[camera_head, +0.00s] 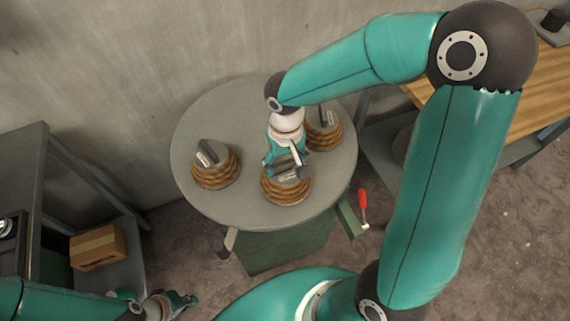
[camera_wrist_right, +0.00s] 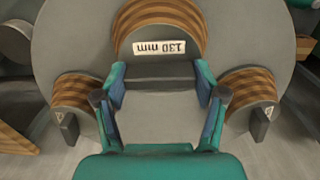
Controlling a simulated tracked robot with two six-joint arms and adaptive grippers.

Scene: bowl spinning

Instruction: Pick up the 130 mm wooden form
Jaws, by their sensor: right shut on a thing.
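The 130 mm wooden form (camera_head: 287,197) is a ringed brown wooden stack with a grey top and grip block, at the front of the round grey table (camera_head: 240,103). In the right wrist view the form (camera_wrist_right: 160,14) carries an upside-down white "130 mm" label. My right gripper (camera_head: 285,163) is directly above it, its fingers closed on the grey grip block; in the wrist view the gripper (camera_wrist_right: 160,78) has a finger on each side. I cannot tell whether the form is clear of the table. My left gripper (camera_head: 181,301) is low at the left, away from the table, its opening unclear.
Two similar forms stand on the same table: one at the left (camera_head: 214,173) and one behind at the right (camera_head: 325,137), partly hidden by my right arm. A red-handled tool (camera_head: 363,205) is beside the table. A cardboard box (camera_head: 98,247) sits on a shelf at left.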

